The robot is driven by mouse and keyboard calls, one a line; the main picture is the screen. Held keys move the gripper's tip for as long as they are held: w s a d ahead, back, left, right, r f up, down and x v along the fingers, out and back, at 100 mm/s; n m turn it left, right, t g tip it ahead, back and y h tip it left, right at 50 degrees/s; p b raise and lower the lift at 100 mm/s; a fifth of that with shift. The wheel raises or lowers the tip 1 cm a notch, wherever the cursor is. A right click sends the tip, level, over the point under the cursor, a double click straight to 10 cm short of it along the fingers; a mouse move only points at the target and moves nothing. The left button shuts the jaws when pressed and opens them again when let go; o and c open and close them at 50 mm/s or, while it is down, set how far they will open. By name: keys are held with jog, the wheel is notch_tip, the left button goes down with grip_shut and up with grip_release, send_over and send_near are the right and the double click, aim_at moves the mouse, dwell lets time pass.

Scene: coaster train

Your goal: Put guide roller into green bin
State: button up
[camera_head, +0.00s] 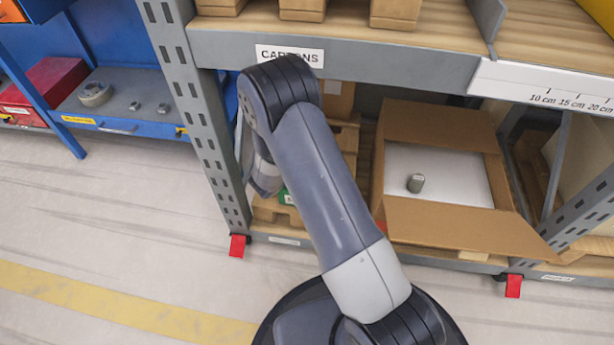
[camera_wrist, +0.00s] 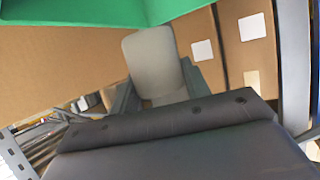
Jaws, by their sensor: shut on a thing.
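My gripper (camera_wrist: 158,84) is in the wrist view, its two fingers shut on a smooth grey, rounded piece, which I take to be the guide roller (camera_wrist: 153,58). The roller sticks out beyond the fingers. The green bin (camera_wrist: 90,12) fills the top of the wrist view, just past the roller; only part of its outside shows, and its inside is hidden. In the head view only a small green patch (camera_head: 285,197), likely the bin, shows beside my arm on the lower shelf. The fingers and roller are hidden there.
A shelf board with a cartons label (camera_head: 290,56) runs above my arm, and a grey upright (camera_head: 205,110) stands left. Brown cardboard (camera_wrist: 60,75) lies close in the wrist view.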

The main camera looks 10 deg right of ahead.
jog(key=o, duration=1.2)
jog(key=shift+c, duration=0.2)
jog(key=p+v, duration=0.2)
jog(key=v, duration=0.9)
jog(key=shift+w+f, duration=0.1)
jog(key=shift+f, duration=0.05)
jog(key=b+x, duration=0.2)
jog(key=x, duration=0.8)
jog(key=shift+d+f, duration=0.15)
jog(key=shift+d, duration=0.1)
jog(key=r, duration=0.4)
jog(key=shift+w+d+b, duration=0.1)
jog(key=shift+w+b, duration=0.1)
jog(key=shift+b, duration=0.1)
jog(key=shift+r, duration=0.75)
